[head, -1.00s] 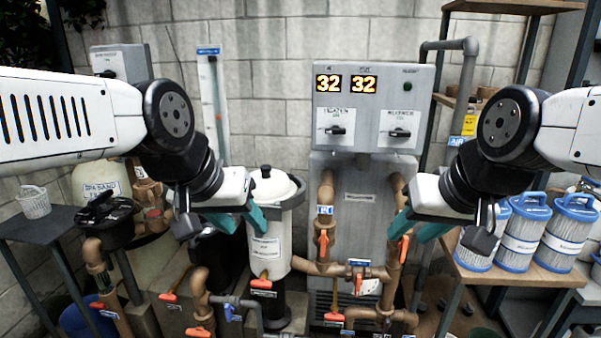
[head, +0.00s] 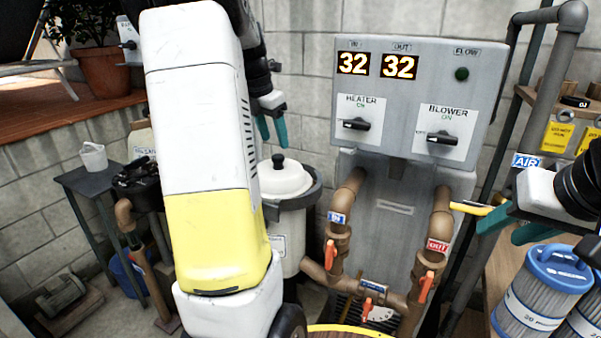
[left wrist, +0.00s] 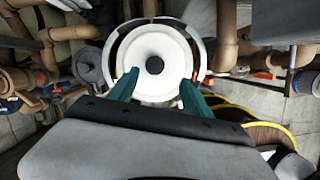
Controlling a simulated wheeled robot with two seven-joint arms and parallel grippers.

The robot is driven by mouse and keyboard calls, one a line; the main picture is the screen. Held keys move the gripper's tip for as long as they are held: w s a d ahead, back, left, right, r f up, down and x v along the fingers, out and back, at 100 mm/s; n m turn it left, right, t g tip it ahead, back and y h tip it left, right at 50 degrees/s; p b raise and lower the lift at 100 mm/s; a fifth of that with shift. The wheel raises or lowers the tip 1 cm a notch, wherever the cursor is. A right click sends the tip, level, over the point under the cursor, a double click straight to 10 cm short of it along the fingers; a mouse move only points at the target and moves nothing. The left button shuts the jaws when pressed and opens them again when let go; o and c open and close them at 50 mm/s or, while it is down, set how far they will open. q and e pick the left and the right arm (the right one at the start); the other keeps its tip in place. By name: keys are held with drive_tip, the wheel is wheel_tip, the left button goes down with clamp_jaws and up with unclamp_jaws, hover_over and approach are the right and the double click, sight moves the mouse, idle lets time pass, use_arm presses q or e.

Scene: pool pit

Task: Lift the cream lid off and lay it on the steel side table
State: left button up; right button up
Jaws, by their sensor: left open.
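The cream lid (head: 287,181) with its black knob (head: 278,160) sits on top of the white canister (head: 290,225). It also shows in the left wrist view, where the lid (left wrist: 154,45) is seen from above with the knob (left wrist: 154,65) at its middle. My left gripper (head: 272,137) is open and empty, above the lid with its fingers pointing down. In the left wrist view its fingertips (left wrist: 157,78) appear on either side of the knob, apart from it. My right gripper (head: 498,230) is open at the right. A dark grey side table (head: 88,182) stands at the left.
Brown pipes with orange valves (head: 330,253) run right of the canister, below the grey control box (head: 410,100). Blue-capped filter cartridges (head: 545,290) stand at the lower right.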

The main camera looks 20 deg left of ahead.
sight(277, 156)
use_arm(q)
drive_tip(key=shift+w+a+f+n, duration=0.35)
drive_tip(key=shift+a+f+n, duration=0.15)
drive_tip(key=shift+f, duration=0.15)
drive_tip(key=x, duration=0.7)
drive_tip(key=shift+w+d, duration=0.1)
clamp_jaws()
drive_tip(key=shift+r, duration=0.1)
idle(0.6)
